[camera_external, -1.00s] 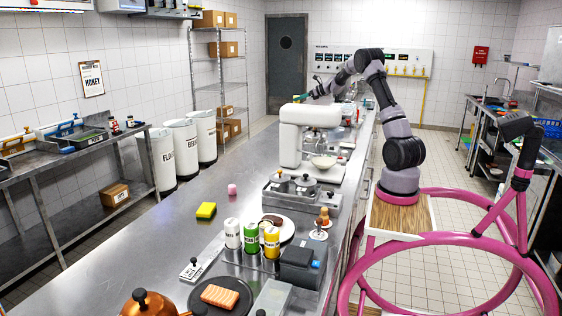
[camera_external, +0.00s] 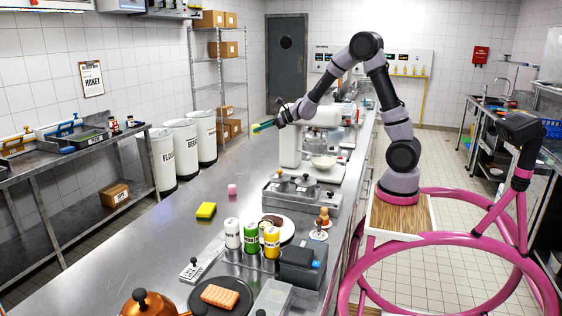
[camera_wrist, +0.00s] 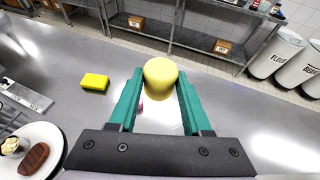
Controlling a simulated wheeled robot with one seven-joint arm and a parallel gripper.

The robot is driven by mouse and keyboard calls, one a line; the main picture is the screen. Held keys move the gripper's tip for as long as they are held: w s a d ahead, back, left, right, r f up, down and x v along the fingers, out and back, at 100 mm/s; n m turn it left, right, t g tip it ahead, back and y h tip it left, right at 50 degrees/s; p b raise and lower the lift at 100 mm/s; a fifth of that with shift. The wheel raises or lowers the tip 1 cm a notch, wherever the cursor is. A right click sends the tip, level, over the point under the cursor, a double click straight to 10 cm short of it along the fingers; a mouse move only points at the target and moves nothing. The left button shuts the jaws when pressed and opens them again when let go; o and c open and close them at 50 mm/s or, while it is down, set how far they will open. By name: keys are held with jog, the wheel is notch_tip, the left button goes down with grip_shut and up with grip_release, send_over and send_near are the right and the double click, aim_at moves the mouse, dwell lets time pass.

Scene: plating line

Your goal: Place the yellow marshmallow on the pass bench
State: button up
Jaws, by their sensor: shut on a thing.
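The yellow marshmallow (camera_wrist: 161,74) is between the green fingertips of my gripper (camera_wrist: 160,92) in the wrist view, held above the long steel bench. In the external view my gripper (camera_external: 262,126) is over the far part of this steel bench (camera_external: 172,222), left of the white mixer; the marshmallow is too small to make out there. A pink marshmallow (camera_external: 232,189) stands on the bench top, and is partly hidden behind my left finger in the wrist view (camera_wrist: 140,107). I cannot tell which bench is the pass bench.
A yellow sponge (camera_external: 206,210) lies on the bench. The white mixer (camera_external: 291,150), lidded steel pans (camera_external: 300,193), a plate with a steak (camera_external: 288,233) and labelled bottles (camera_external: 250,238) crowd the right and near parts. A side bench (camera_external: 80,152) stands left across a floor gap.

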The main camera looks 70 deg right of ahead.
notch_tip(320, 180, down, 9)
jog(key=s+a, duration=0.1)
jog(key=a, duration=0.1)
jog(key=n+y, duration=0.1)
send_over(261, 185)
notch_tip(261, 185, down, 9)
notch_tip(261, 185, down, 10)
jog(key=shift+d+f, duration=0.1)
jog(key=shift+d, duration=0.05)
jog(key=o, duration=0.8)
jog(key=shift+f, duration=0.15)
jog(key=shift+c, duration=0.2)
